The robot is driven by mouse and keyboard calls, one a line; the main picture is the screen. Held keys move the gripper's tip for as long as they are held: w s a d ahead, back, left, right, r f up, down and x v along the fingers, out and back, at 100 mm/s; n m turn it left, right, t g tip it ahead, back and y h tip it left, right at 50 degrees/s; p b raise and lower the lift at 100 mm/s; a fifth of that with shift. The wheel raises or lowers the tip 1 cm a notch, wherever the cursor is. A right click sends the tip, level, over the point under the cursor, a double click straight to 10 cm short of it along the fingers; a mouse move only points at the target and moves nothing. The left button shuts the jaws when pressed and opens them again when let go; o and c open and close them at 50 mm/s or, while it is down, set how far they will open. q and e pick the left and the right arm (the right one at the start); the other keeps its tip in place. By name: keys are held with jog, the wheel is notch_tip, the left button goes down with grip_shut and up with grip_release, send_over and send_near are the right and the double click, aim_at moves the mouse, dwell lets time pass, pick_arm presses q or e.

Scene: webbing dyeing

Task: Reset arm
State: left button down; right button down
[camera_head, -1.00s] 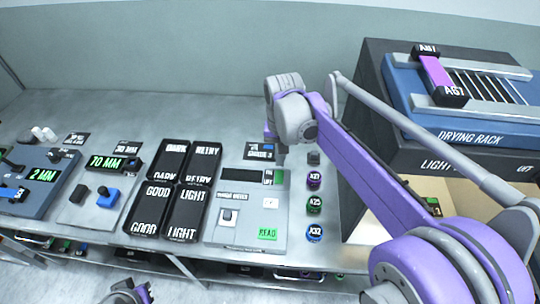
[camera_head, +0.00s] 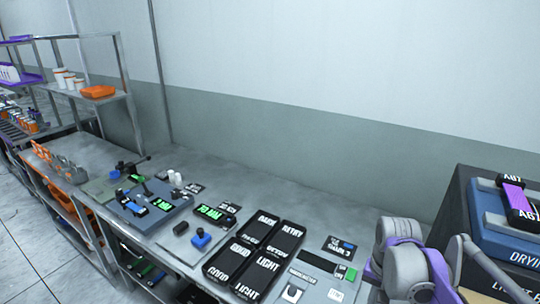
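My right arm, purple and grey, comes in at the lower right of the head view, in front of the bench's right part. I cannot make out the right gripper's fingertips, and no held object shows. My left arm and gripper are not in view.
Black label trays (camera_head: 262,250) stand left of the arm. A grey plate with a blue knob (camera_head: 201,238) and a blue gauge device (camera_head: 150,208) lie further left. The drying rack (camera_head: 490,222) stands close at the right. A shelf (camera_head: 100,100) stands at far left.

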jog(key=s+a+f+n+t, duration=0.2)
jog(key=s+a+f+n, duration=0.1)
jog(key=s, duration=0.4)
jog(key=s+a+f+n+t, duration=0.3)
jog(key=s, duration=0.5)
jog(key=shift+a+f+t, duration=0.3)
jog(key=shift+a+f, duration=0.05)
jog(key=shift+s, duration=0.1)
